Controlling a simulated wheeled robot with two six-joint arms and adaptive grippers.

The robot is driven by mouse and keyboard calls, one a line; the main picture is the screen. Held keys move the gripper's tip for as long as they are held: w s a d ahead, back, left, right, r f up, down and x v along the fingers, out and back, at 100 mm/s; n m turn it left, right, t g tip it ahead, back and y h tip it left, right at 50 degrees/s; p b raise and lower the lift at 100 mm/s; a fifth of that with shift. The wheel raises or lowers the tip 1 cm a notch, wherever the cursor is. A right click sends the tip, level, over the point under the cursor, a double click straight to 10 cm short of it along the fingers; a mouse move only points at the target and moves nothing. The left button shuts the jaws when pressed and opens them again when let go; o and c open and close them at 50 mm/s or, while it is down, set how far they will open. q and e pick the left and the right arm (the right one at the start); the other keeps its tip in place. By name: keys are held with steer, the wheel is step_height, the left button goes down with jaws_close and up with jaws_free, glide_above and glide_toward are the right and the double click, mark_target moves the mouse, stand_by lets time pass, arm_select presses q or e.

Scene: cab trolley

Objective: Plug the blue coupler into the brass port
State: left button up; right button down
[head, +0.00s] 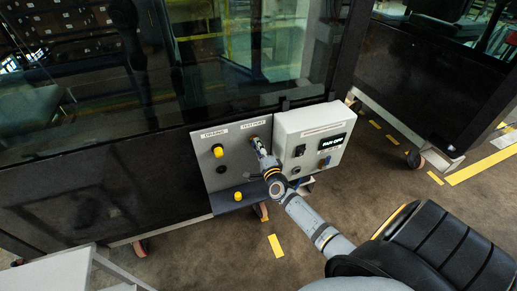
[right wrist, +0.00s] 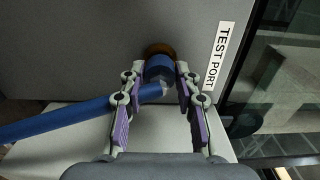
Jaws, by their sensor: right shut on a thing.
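In the right wrist view, the blue coupler (right wrist: 159,68) is held between the fingertips of my right gripper (right wrist: 160,78). A blue hose (right wrist: 70,117) runs from it to the left. The coupler's front end is at the brass port (right wrist: 158,49), a brown ring on the grey panel. The two overlap in the view, and I cannot tell how far the coupler sits in. In the head view, my right gripper (head: 257,146) is against the panel just below the test port label, and it hides most of the coupler and port. My left gripper is not in view.
The grey panel (head: 205,172) also carries a yellow cap (head: 218,151) and a dark port below it. A blue ledge (head: 223,202) with a yellow-topped part is underneath. A white control box (head: 302,122) stands close right of my gripper. Dark glass is behind.

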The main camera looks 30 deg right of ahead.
steer(key=shift+w+d, duration=0.1)
steer(key=shift+w, duration=0.25)
steer(key=c, duration=0.9)
jaws_free()
steer(key=shift+s, duration=0.1)
steer(key=shift+s, duration=0.25)
steer(key=v, duration=1.1)
steer(key=shift+s, duration=0.15)
steer(key=shift+o, duration=0.5)
steer(key=o, duration=0.8)
